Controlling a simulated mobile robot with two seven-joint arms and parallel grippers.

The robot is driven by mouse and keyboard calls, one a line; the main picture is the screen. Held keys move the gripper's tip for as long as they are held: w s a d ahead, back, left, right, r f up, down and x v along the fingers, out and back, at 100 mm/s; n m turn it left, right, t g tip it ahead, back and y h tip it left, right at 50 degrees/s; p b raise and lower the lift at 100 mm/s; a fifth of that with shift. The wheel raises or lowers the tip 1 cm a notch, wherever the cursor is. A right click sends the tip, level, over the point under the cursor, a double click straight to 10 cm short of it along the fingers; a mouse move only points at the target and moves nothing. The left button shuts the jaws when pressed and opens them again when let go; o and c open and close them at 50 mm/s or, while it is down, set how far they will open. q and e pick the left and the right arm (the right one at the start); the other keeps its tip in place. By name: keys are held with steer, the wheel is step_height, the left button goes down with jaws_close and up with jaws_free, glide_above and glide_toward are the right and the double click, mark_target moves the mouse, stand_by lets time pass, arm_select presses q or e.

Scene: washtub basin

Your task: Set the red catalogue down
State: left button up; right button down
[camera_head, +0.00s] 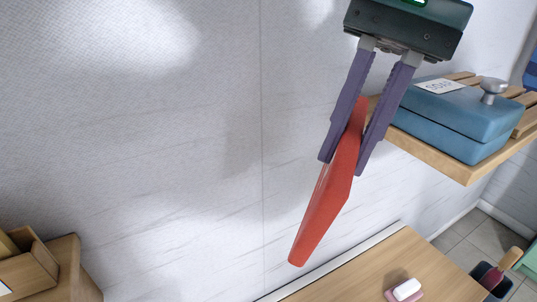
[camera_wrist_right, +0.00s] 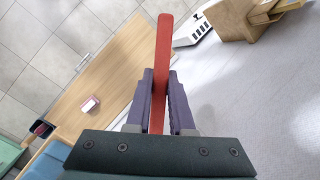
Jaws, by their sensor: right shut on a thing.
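The red catalogue (camera_head: 327,205) hangs tilted in the air in front of the pale wall in the head view. My right gripper (camera_head: 341,167) is shut on its upper end, one purple finger on each side. In the right wrist view, the catalogue (camera_wrist_right: 164,50) shows as a narrow red edge and sticks out past the fingertips of my right gripper (camera_wrist_right: 160,80). The catalogue touches no surface that I can see. My left gripper is not in view.
A blue soap box (camera_head: 455,120) sits on a slatted wooden shelf (camera_head: 440,161) at the right. A wooden table (camera_head: 345,282) with a pink-and-white soap bar (camera_head: 405,290) lies below. A wooden box (camera_head: 30,268) stands at lower left. A white object (camera_wrist_right: 190,30) shows in the wrist view.

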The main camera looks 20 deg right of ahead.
steer(key=a+f+m+t+h+b, duration=0.1)
steer(key=f+m+h+b, duration=0.3)
steer(key=f+m+b, duration=0.4)
steer(key=s+a+f+m+t+h+b, duration=0.1)
steer(key=f+m+h+b, duration=0.4)
steer(key=f+b, duration=1.2)
steer(key=f+m+t+h+b, duration=0.1)
steer(key=f+m+h+b, duration=0.4)
steer(key=f, duration=2.3)
steer(key=shift+s+a+m+t+b, duration=0.2)
steer(key=shift+m+b, duration=1.3)
steer(key=shift+b, duration=0.55)
steer(key=shift+s+a+m+t+b, duration=0.1)
steer(key=shift+s+a+m+b, duration=0.1)
steer(key=shift+m+b, duration=1.6)
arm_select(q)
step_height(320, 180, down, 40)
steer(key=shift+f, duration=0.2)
arm_select(e)
steer(key=shift+n, duration=0.3)
steer(key=shift+r, duration=0.1)
steer(key=c, duration=0.9)
jaws_free()
steer(key=shift+c, duration=0.2)
